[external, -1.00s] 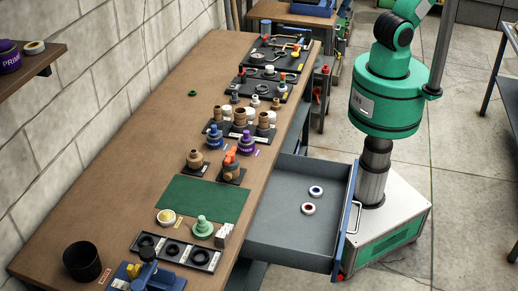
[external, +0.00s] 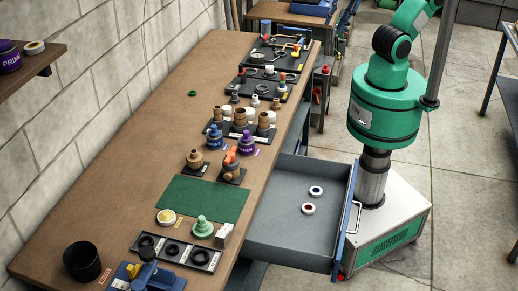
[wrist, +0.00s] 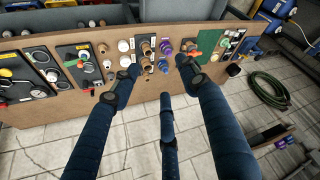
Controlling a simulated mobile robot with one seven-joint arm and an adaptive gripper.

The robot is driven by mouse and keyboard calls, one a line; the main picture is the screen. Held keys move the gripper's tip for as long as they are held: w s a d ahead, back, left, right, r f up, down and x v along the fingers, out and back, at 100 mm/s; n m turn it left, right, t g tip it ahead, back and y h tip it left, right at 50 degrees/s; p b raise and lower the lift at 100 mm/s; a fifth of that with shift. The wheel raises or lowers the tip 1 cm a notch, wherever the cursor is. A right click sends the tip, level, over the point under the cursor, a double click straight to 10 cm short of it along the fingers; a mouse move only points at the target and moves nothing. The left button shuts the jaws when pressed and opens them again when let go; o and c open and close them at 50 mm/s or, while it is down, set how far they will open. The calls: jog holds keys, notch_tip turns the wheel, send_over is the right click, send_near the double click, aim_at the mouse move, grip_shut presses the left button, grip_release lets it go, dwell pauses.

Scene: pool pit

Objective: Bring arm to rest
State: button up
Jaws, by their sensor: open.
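My arm (external: 392,90) stands on its white base to the right of the bench in the external view. Its upper part runs out of the top of the picture, so my gripper is hidden there. In the wrist view my gripper (wrist: 158,67) shows dark blue fingers spread apart, with nothing between them. A further dark blue part stands in the middle, lower down. Beyond the fingertips lies the bench with its fittings, which look apart from the fingers.
The workbench (external: 120,150) carries trays, pipe fittings, a green mat (external: 203,199) and a black cup (external: 82,262). A grey drawer (external: 275,245) stands pulled out towards my base, with two tape rolls (external: 308,208) inside. A coiled hose (wrist: 268,90) lies on the floor.

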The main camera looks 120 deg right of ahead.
notch_tip(320, 180, down, 4)
jog(key=shift+r+b, duration=0.25)
jog(key=shift+b, duration=1)
dwell(0.4)
